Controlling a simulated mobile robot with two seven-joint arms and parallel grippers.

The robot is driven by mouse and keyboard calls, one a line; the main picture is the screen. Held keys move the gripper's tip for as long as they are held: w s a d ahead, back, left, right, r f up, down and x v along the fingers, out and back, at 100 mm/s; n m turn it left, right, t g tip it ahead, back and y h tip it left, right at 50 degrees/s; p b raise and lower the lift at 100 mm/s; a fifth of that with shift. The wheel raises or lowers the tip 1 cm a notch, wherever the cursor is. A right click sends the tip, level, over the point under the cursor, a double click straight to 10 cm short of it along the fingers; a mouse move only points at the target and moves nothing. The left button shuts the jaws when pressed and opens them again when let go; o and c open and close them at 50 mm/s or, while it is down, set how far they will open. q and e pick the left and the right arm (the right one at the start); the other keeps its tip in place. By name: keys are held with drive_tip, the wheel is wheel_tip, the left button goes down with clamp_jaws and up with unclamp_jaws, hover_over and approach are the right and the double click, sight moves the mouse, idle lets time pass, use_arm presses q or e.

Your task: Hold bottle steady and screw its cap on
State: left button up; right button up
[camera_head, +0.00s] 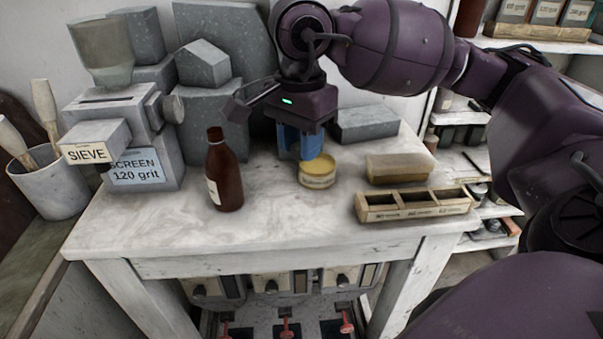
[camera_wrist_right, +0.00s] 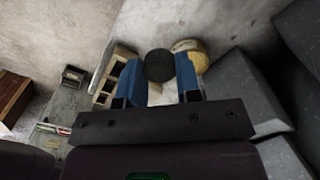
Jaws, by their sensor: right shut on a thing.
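The brown bottle (camera_head: 224,178) stands upright on the worktable, left of my right gripper. It has a pale label on its left side and a narrow neck. My right gripper (camera_head: 309,150) points down just behind a round tin with a yellow top (camera_head: 318,168), apart from the bottle. In the right wrist view, its blue fingers (camera_wrist_right: 161,82) are shut on a dark round cap (camera_wrist_right: 160,64). The fingers hide the cap in the head view. My left gripper is not in view.
The worktable (camera_head: 275,237) is clear in front of the bottle. A grey sieve machine (camera_head: 150,128) stands on the left, with grey stone blocks (camera_head: 205,105) behind. A compartment tray (camera_head: 415,211) and a tan block (camera_head: 399,167) lie on the right.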

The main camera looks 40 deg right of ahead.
wheel_tip(320, 180, up, 5)
drive_tip(key=shift+f, duration=0.1)
drive_tip(key=shift+r, duration=0.85)
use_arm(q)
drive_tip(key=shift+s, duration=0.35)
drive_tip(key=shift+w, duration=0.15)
